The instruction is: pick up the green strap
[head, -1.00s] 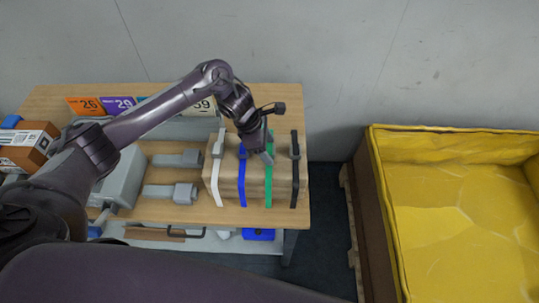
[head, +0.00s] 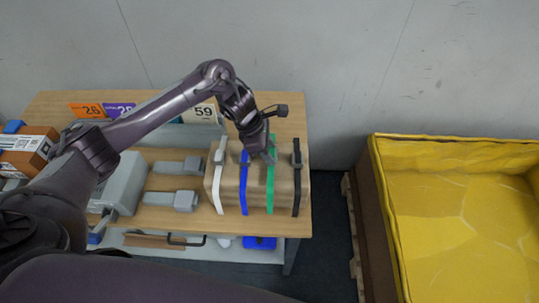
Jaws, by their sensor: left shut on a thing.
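The green strap (head: 270,189) hangs over a cardboard-brown box-like holder (head: 257,190) on the wooden table, between a blue strap (head: 244,190) and a black strap (head: 296,185). My left gripper (head: 269,156) is at the top of the green strap, shut on it. The gripper hides the strap's upper part. The green strap still lies down the front of the holder. My right gripper is not in view.
A white strap (head: 218,180) lies at the holder's left. A yellow-lined bin (head: 460,220) stands to the right, across a floor gap.

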